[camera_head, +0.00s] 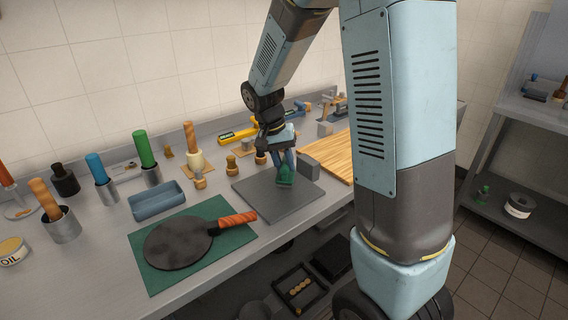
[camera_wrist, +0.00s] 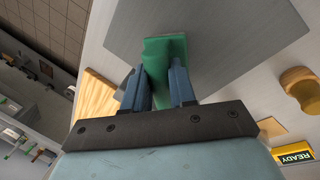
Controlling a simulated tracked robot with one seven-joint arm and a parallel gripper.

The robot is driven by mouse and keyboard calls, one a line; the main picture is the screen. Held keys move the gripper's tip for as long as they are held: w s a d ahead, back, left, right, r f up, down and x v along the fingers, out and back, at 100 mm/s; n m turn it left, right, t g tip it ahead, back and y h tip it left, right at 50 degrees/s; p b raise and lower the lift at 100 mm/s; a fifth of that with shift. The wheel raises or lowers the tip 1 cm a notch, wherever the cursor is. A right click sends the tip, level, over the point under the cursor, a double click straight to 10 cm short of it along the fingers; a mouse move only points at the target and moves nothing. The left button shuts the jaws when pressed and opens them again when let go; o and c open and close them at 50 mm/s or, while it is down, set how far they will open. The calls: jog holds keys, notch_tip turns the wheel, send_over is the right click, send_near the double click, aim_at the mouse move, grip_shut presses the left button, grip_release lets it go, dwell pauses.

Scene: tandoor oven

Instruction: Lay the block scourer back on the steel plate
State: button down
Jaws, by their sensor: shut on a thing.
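The block scourer is the green block (camera_head: 285,177) between my fingertips. It also shows in the wrist view (camera_wrist: 160,47), where its far end extends past the fingers. My gripper (camera_head: 284,168) points down over the grey steel plate (camera_head: 270,204) and is shut on the scourer; the fingers show in the wrist view (camera_wrist: 162,85). The scourer is over the plate's right half, at or just above its surface; I cannot tell whether it touches. The plate (camera_wrist: 225,30) lies flat on the counter, and its visible top is otherwise bare. My fingers hide part of the scourer.
A grey block (camera_head: 309,165) stands by the plate's back right corner, near a wooden board (camera_head: 336,154). A black round pan (camera_head: 178,243) with an orange handle lies on a green mat (camera_head: 237,242) at the front left. Small wooden-knobbed items (camera_head: 232,166) stand behind the plate.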

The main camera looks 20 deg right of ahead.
jog(key=shift+f, duration=0.55)
grip_release()
dwell(1.0)
jog(key=shift+r, duration=0.1)
jog(key=s+v, duration=0.1)
jog(key=v, duration=0.7)
jog(key=shift+w+r, duration=0.4)
jog(key=shift+w, duration=0.15)
dwell(1.1)
jog(key=shift+a, duration=0.1)
